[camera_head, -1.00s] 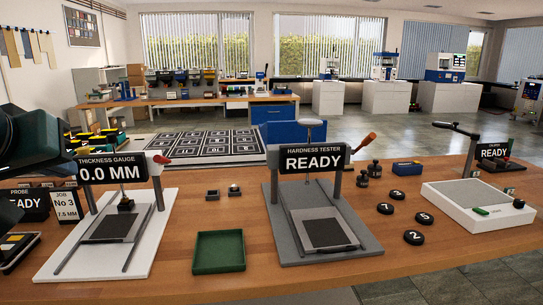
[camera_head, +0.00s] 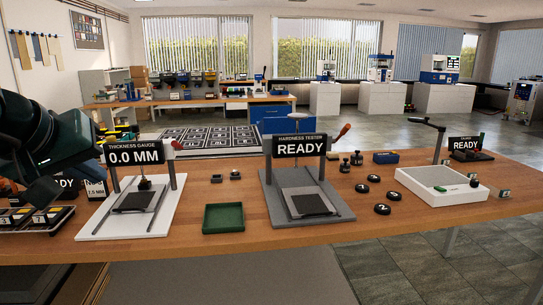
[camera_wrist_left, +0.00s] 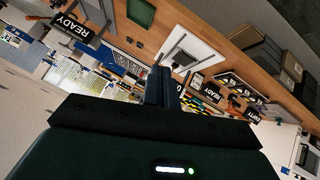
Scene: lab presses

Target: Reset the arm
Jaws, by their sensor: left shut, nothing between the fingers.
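My left arm comes in at the left edge of the head view, dark green and black. Its gripper (camera_head: 42,192) hangs above the left part of the bench, left of the thickness gauge (camera_head: 134,157). In the left wrist view the two fingers (camera_wrist_left: 161,87) are together with nothing between them. The gauge reads 0.0 MM and its white base also shows in the left wrist view (camera_wrist_left: 201,42). My right gripper is not in view.
The wooden bench (camera_head: 245,233) holds a green tray (camera_head: 223,217), a hardness tester (camera_head: 300,147) reading READY, several black numbered discs and a white device (camera_head: 440,186). The bench front edge is clear.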

